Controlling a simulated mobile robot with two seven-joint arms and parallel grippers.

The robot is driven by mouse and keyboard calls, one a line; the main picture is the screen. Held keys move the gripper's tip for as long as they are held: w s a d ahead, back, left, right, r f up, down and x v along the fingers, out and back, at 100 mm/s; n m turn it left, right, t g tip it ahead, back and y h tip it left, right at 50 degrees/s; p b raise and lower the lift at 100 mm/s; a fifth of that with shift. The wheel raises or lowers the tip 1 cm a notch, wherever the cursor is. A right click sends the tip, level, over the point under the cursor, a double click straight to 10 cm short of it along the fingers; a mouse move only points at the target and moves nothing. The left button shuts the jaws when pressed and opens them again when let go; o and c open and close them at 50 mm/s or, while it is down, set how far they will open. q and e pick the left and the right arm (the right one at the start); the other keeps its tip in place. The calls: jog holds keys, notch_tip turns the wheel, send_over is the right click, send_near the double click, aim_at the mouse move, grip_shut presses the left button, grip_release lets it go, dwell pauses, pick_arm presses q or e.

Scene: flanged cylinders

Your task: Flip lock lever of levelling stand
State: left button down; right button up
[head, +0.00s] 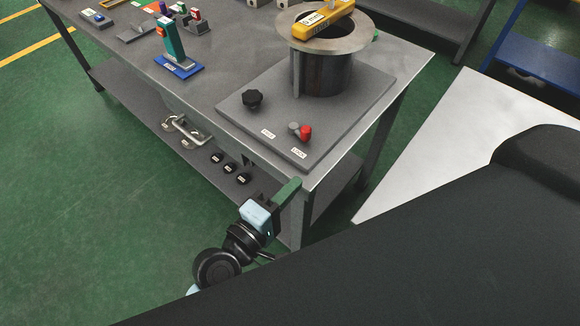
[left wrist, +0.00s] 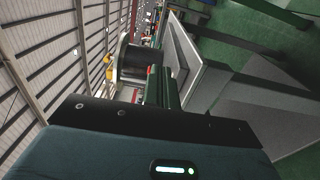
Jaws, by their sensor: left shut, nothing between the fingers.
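The levelling stand's grey base plate (head: 341,118) lies on the near right end of the workbench. A lock lever with a red knob (head: 305,132) sits at its front right corner, beside small white labels. A black star knob (head: 252,98) is on its left. A flanged cylinder (head: 322,70) stands on the plate, with a yellow level (head: 322,18) across its top flange. My left gripper (head: 287,191) is below and in front of the bench corner, apart from the lever, shut and empty. In the left wrist view the cylinder (left wrist: 131,62) shows beyond the fingers. My right gripper is not in view.
The workbench top (head: 225,75) has a teal upright device on a blue base (head: 178,55) and several small items at the far left. A metal handle (head: 187,131) and black knobs are below the front edge. A white surface (head: 450,135) is at right.

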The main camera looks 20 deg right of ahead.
pick_arm(q)
jog(key=shift+s+a, duration=0.3)
jog(key=shift+s, duration=0.25)
jog(key=shift+s+a, duration=0.25)
jog(key=shift+s, duration=0.3)
